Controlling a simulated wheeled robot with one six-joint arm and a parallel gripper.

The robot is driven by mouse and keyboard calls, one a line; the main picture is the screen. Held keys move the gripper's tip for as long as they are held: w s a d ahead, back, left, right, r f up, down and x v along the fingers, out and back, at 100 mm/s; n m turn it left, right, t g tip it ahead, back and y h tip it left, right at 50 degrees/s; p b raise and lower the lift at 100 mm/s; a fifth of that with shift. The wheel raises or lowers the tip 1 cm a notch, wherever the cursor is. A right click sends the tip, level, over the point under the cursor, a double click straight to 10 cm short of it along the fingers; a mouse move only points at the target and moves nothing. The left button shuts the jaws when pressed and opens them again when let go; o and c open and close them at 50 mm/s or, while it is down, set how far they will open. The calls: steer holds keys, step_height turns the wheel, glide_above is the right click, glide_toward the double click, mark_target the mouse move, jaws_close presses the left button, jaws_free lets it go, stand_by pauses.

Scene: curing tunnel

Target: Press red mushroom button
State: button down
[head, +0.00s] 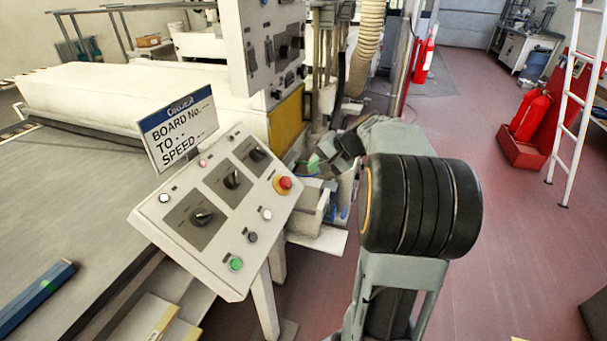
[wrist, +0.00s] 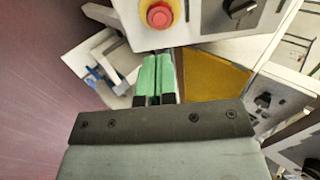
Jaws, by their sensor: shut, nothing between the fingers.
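The red mushroom button (head: 285,183) sits on a yellow base at the right edge of the sloped grey control panel (head: 237,290). In the wrist view the red button (wrist: 160,15) is at the top centre, beyond my fingertips. My gripper (wrist: 157,58) is shut and empty, its two green fingers side by side. The tips lie just short of the panel's edge in that view, below the button; I cannot tell the exact gap. In the head view my gripper (head: 315,163) is behind and right of the panel, partly hidden by my arm.
The panel also carries black rotary knobs (head: 202,217), a green button (head: 235,264) and small white buttons. A sign (head: 180,128) stands at its back edge. An upright switch box (head: 262,50) rises behind. Open red floor lies to the right, with a white ladder (head: 580,100).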

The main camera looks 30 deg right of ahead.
steer(key=shift+v, duration=1.9)
steer(key=shift+w, duration=0.1)
steer(key=s+a+f+g+h, duration=0.1)
steer(key=s+f+g+h, duration=0.2)
steer(key=s+f, duration=0.3)
steer(key=s+a+f+n+h, duration=0.1)
steer(key=s+a+n, duration=0.3)
steer(key=a, duration=0.3)
steer(key=s+a+f+n+h, duration=0.1)
steer(key=s+a+n+h, duration=0.1)
steer(key=s+a+n, duration=0.3)
steer(key=s+a, duration=0.1)
steer(key=a, duration=0.2)
steer(key=shift+f, duration=0.25)
steer(key=shift+a, duration=0.1)
